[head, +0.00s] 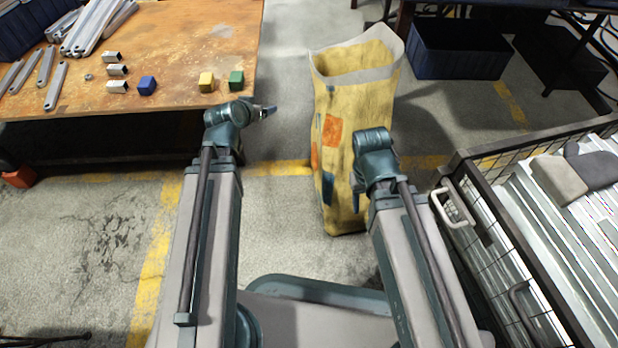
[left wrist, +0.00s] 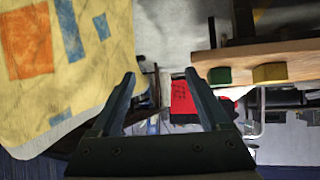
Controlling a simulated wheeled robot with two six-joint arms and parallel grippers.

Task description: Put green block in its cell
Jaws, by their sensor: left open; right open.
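The green block (head: 236,80) rests on the rusty worktable (head: 185,45) near its right end and front edge. It also shows in the left wrist view (left wrist: 220,75), right of the fingers. My left gripper (head: 265,109) is open and empty, past the table's right edge and apart from the green block. Its two open fingers also show in the left wrist view (left wrist: 160,75). My right gripper (head: 356,190) is open and hangs in front of the patched sack, well away from the table. I cannot make out which part is the block's cell.
A yellow block (head: 206,82) and a blue block (head: 147,85) stand left of the green one. Short square tubes (head: 117,87) and long grey brackets (head: 92,25) lie further left. A tall yellow sack (head: 345,110) stands right of the table. A mesh crate (head: 480,205) is at the right.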

